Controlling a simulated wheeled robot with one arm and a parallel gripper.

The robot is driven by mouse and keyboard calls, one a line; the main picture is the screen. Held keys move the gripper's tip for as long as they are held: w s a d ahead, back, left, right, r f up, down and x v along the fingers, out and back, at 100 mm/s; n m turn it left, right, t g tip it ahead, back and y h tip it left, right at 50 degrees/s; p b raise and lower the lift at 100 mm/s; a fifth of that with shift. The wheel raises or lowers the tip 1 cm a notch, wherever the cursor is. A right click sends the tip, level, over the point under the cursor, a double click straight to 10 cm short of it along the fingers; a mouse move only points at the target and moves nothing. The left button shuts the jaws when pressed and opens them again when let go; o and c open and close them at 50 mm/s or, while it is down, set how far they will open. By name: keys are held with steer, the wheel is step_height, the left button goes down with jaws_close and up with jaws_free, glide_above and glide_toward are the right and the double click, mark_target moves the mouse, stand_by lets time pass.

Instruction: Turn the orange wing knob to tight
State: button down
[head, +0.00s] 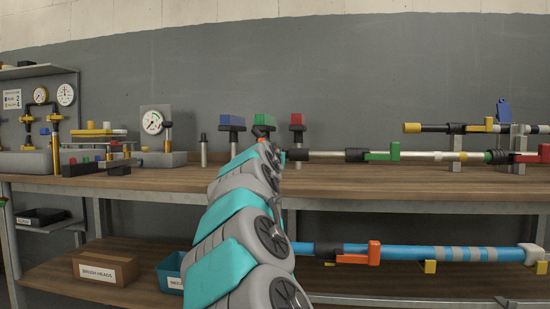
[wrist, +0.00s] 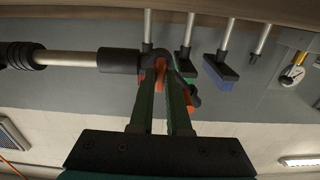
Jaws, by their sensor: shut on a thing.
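The orange wing knob (wrist: 160,72) shows in the wrist view as a small orange piece between my green fingers, beside a black fitting (wrist: 120,61) at the end of a silver pole. My gripper (wrist: 161,80) is shut on the knob. The fingers cover much of it, so its angle cannot be told. A further orange-red piece (wrist: 194,98) shows just right of the fingers. In the head view my arm reaches up to the pole's left end above the bench and hides most of the gripper and knob.
The silver pole (head: 330,155) runs right along the wooden bench, with a green lever (head: 382,155). Blue (head: 231,120), green (head: 265,119) and red (head: 296,119) topped heads stand behind. A gauge (head: 153,122) stands left. A blue pole (head: 440,253) lies on the lower shelf.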

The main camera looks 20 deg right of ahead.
steer(key=c, duration=0.9)
jaws_free()
steer(key=shift+s+a, duration=0.1)
steer(key=shift+s+a, duration=0.2)
steer(key=shift+s, duration=0.05)
steer(key=shift+v, duration=3.45)
